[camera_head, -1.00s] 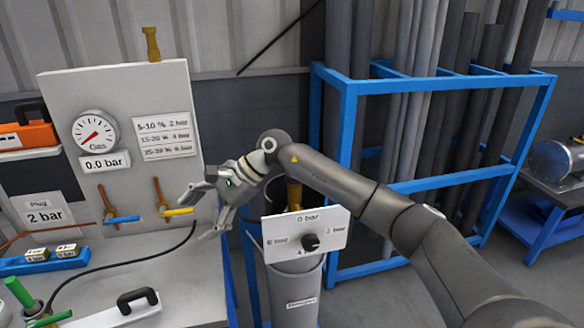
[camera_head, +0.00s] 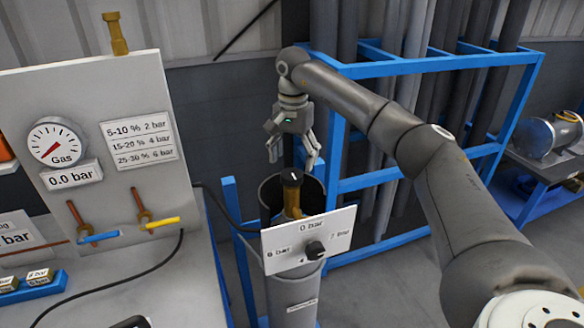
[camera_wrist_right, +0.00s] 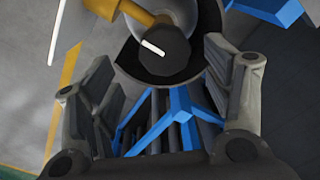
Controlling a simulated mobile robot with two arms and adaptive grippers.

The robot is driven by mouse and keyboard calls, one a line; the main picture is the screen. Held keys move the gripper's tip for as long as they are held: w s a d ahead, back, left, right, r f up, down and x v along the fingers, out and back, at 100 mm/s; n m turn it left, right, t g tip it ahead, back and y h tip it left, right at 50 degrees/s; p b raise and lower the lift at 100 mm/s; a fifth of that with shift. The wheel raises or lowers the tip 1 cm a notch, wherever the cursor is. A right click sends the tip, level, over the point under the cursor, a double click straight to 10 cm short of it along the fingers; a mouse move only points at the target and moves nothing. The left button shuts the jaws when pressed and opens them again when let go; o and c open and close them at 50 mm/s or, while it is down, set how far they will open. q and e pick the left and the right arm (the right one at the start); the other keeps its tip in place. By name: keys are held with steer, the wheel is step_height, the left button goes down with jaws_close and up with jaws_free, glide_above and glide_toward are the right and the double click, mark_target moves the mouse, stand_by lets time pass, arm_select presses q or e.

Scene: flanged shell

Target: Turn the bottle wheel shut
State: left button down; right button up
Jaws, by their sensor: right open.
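The bottle wheel (camera_head: 291,176) is a black knob with a white mark on top of a brass valve (camera_head: 291,200). The grey bottle (camera_head: 292,295) stands below, behind a white panel (camera_head: 308,240) with bar markings and a black dial. My right gripper (camera_head: 292,160) is open and points down just above the wheel, apart from it in the head view. In the right wrist view the wheel (camera_wrist_right: 164,50) lies ahead of the two spread fingers of my gripper (camera_wrist_right: 160,100). My left gripper is not in view.
A blue rack (camera_head: 440,67) with grey pipes stands behind my right arm. A white board (camera_head: 95,140) with a gas gauge (camera_head: 57,145) reading about zero and two small levers stands at left. A black hose (camera_head: 128,273) runs toward the bottle.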

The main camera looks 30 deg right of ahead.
mark_target(292, 174)
steer(key=f, duration=0.3)
steer(key=shift+w+f+p, duration=0.1)
steer(key=shift+w+p, duration=0.2)
steer(key=shift+f, duration=0.65)
steer(key=shift+s+f, duration=0.1)
steer(key=shift+f, duration=0.15)
steer(key=c, duration=0.7)
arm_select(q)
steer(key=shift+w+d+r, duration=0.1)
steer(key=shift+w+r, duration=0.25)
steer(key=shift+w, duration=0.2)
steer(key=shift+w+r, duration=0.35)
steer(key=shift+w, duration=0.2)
arm_select(e)
steer(key=c, duration=0.3)
